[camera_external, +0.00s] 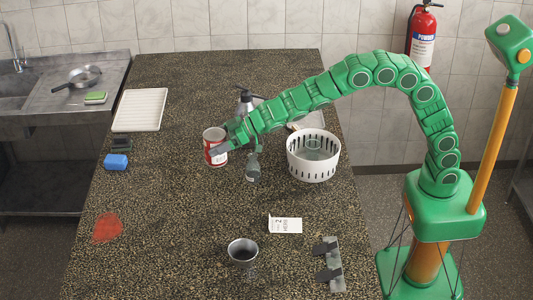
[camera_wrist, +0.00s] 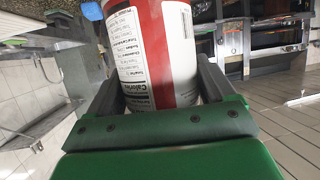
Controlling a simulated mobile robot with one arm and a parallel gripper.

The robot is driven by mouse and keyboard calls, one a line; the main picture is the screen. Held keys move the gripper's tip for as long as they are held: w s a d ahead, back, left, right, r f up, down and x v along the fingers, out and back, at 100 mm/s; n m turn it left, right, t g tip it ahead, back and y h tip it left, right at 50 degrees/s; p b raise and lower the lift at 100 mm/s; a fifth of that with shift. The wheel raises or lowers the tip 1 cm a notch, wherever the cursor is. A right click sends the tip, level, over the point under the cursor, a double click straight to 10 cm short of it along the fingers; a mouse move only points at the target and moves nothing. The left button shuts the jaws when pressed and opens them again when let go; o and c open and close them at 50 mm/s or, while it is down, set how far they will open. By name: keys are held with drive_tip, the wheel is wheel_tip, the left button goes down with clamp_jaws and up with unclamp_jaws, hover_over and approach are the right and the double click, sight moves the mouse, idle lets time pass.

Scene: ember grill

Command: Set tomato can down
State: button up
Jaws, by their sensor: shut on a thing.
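The tomato can (camera_external: 215,147) is red and white and stands roughly upright at the middle of the dark speckled counter. My gripper (camera_external: 222,142) comes at it from the right, with its fingers around the can's sides. In the wrist view the can (camera_wrist: 155,50) fills the space between the two dark fingers of my gripper (camera_wrist: 160,92), its printed label facing the camera. I cannot tell whether the can's base touches the counter (camera_external: 180,215).
A white slotted basket (camera_external: 313,165) and a small bottle (camera_external: 253,167) stand right of the can. A white rack (camera_external: 140,110), a blue sponge (camera_external: 116,161) and a red patch (camera_external: 107,227) lie left. Open counter lies between.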

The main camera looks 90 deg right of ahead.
sight(224, 141)
drive_tip(key=shift+s+a+r+n+y, duration=0.4)
drive_tip(key=shift+s+a+n+y, duration=0.05)
drive_tip(key=shift+s+a, duration=0.1)
drive_tip(key=shift+s+a+r+n+y, duration=0.35)
drive_tip(key=shift+s+a+n+y, duration=0.1)
drive_tip(key=shift+s+a, duration=0.1)
drive_tip(key=s+a+f+n+g+y, duration=0.2)
drive_tip(key=s+a+n+g+y, duration=0.15)
drive_tip(key=s, duration=0.55)
drive_tip(key=s+a+f+n+g+y, duration=0.25)
drive_tip(key=s+a+n, duration=0.2)
drive_tip(key=s, duration=0.35)
drive_tip(key=shift+m+t+y, duration=0.4)
drive_tip(key=shift+m, duration=0.1)
drive_tip(key=shift+w+a+f, duration=0.7)
drive_tip(key=shift+w+f, duration=1.45)
drive_tip(key=shift+w+a+f, duration=0.65)
drive_tip(key=shift+w+f, duration=1.55)
drive_tip(key=shift+w+a+f, duration=0.7)
drive_tip(key=shift+w+f, duration=1.45)
drive_tip(key=shift+f, duration=0.1)
drive_tip(key=o, duration=1.3)
drive_tip(key=shift+c, duration=0.2)
